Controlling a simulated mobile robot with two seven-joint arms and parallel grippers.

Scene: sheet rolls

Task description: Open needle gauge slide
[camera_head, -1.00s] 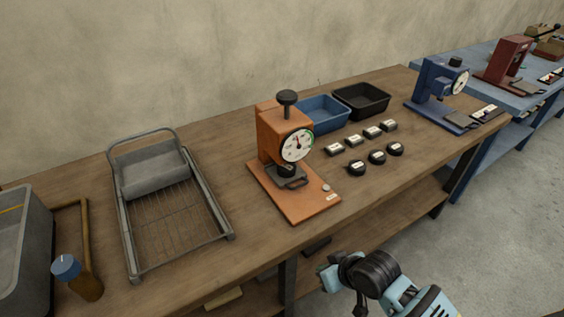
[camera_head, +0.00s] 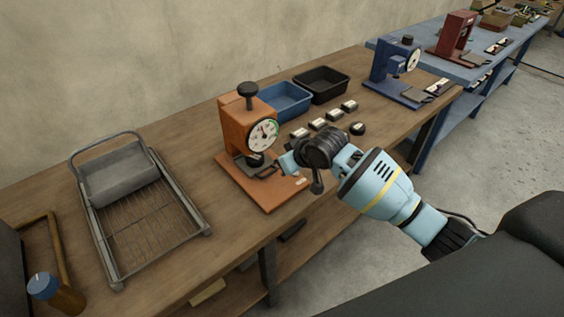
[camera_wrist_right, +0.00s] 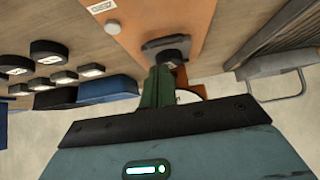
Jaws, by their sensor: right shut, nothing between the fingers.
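The orange gauge (camera_head: 240,127) stands on the wooden table with a round white dial (camera_head: 263,135) and a black knob on top. My right gripper (camera_head: 286,162) is shut and empty just right of the handle, above the orange base. My left gripper is out of view.
A wire tray with a grey roller (camera_head: 120,180) lies left. Blue (camera_head: 285,103) and black (camera_head: 322,84) bins stand behind, with small labelled blocks (camera_head: 325,121) in front. A blue gauge (camera_head: 395,62) stands further right.

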